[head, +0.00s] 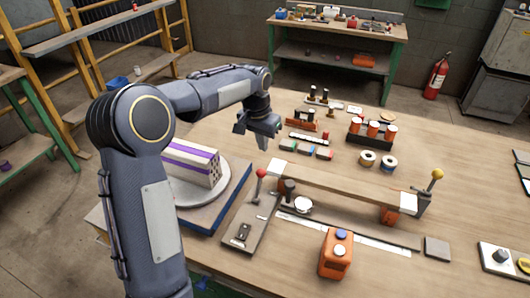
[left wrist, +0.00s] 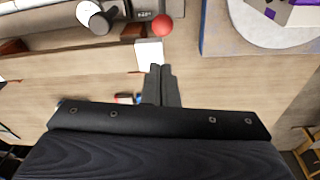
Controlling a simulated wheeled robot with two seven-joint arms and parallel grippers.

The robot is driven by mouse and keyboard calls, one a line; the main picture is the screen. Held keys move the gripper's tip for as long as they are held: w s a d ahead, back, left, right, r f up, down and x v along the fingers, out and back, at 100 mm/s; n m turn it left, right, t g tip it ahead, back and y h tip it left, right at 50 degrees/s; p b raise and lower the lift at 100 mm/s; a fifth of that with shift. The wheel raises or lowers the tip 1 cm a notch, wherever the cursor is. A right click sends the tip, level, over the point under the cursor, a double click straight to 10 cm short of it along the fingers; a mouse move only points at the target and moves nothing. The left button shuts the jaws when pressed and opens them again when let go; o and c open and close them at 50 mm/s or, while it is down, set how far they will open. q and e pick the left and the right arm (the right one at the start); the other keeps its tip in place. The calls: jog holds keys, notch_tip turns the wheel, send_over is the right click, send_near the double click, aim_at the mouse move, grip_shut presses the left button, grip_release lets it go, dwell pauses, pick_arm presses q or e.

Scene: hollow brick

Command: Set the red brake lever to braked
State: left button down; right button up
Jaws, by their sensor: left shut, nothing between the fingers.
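The red brake lever (head: 261,174) has a round red ball on a thin stem. It stands up from a grey base plate (head: 238,236) lying on the bench. In the left wrist view the red ball (left wrist: 162,25) shows at the top, just beyond the fingertips. My left gripper (head: 262,146) is shut and empty, above the bench behind the lever and apart from it. Its closed fingers also show in the left wrist view (left wrist: 160,75). My right gripper is not in view.
A pale hollow brick with purple stripes (head: 204,165) sits on a round grey turntable (head: 208,199) left of the lever. A wooden beam (head: 340,186) and a yellow-knobbed lever (head: 437,174) stand to the right. An orange box (head: 336,258) is at the front; small parts lie behind.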

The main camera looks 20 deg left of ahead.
aim_at(259, 185)
pick_arm(q)
notch_tip(259, 185, down, 9)
jog(key=w, duration=0.1)
jog(key=shift+d+p, duration=0.25)
jog(key=shift+p, duration=0.15)
